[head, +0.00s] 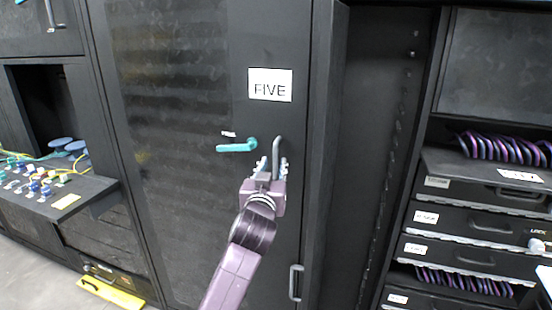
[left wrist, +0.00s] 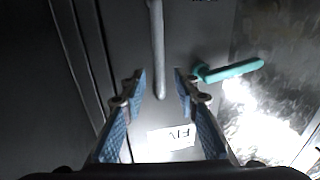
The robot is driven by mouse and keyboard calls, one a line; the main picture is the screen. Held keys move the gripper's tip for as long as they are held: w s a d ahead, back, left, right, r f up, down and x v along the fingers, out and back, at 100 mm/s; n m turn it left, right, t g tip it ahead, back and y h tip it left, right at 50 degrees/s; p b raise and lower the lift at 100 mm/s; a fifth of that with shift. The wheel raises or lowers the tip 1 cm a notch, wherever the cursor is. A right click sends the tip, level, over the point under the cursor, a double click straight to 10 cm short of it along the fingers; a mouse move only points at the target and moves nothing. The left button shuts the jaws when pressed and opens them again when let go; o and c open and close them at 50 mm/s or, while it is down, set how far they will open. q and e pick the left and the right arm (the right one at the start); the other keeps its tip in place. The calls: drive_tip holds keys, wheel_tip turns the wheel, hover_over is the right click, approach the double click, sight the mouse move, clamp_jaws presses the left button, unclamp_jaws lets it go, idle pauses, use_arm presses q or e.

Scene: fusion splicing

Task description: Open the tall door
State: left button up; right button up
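The tall door (head: 180,90) is dark, has a see-through panel and a label reading FIVE (head: 270,85), and looks shut. A teal lever (head: 238,146) lies sideways on it; the lever also shows in the left wrist view (left wrist: 232,70). A grey upright pull bar (head: 276,155) is right of the lever. My left gripper (head: 272,165) is at the bar's lower part. In the left wrist view its blue-padded fingers (left wrist: 160,80) are open, with the bar (left wrist: 158,45) between them and gaps on both sides. Depth is unclear. My right gripper is not in view.
A dark upright recess (head: 375,150) is right of the door. Drawers (head: 470,220) and purple coiled cables (head: 500,148) are farther right. A shelf with connectors (head: 60,195) juts out at the left, with a yellow object (head: 110,292) below.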

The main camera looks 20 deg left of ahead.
sight(275, 160)
use_arm(q)
drive_tip(key=shift+w+a+p, duration=0.2)
drive_tip(key=shift+w, duration=1)
drive_tip(key=shift+w+a+p, duration=0.15)
drive_tip(key=shift+w, duration=1)
drive_tip(key=shift+c, duration=0.2)
clamp_jaws()
